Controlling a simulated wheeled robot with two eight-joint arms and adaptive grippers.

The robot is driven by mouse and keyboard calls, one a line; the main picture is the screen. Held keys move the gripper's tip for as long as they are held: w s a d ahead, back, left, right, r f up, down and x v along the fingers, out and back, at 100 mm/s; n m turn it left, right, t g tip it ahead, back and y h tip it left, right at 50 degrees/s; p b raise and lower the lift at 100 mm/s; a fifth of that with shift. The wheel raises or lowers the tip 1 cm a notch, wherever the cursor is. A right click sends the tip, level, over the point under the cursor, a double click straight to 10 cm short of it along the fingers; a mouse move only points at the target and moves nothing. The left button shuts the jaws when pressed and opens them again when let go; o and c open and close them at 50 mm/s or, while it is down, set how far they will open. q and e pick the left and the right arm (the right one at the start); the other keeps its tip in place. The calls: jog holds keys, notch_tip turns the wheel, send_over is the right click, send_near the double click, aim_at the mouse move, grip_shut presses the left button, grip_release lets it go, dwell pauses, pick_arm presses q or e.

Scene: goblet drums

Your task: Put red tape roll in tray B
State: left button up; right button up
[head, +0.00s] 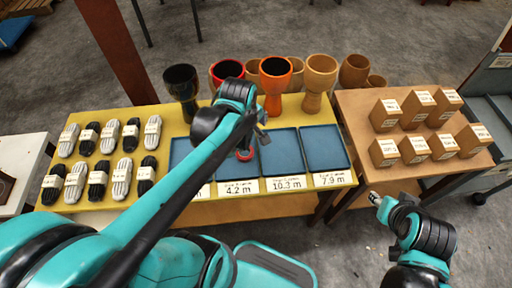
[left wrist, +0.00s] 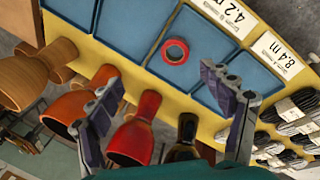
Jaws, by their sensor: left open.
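The red tape roll (head: 244,154) is a small ring in the blue tray labelled 4.2 m (head: 236,168). In the left wrist view the roll (left wrist: 176,51) lies flat in that tray, near its edge. My left gripper (head: 262,136) is above the trays. The left wrist view shows its two fingers (left wrist: 162,76) spread wide and empty, with the roll beyond the gap between them. My right gripper (head: 375,199) is off to the right, past the table's front edge, too small to tell open from shut. Blue trays labelled 10.3 m (head: 282,153) and 7.9 m (head: 324,150) lie to the right; no tray letter is readable.
Several goblet drums stand along the back, including a red one (left wrist: 135,128) and an orange one (head: 275,84). Several rope bundles (head: 109,135) lie on the left of the yellow table. A wooden table (head: 400,183) with several small boxes (head: 415,150) stands right.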

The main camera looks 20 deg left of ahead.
pick_arm(q)
jog(key=s+d+r+m+t, duration=0.2)
jog(key=s+m, duration=0.4)
jog(key=m, duration=0.9)
jog(key=d+t, duration=0.1)
jog(key=d, duration=0.1)
jog(key=shift+d+r+t, duration=0.4)
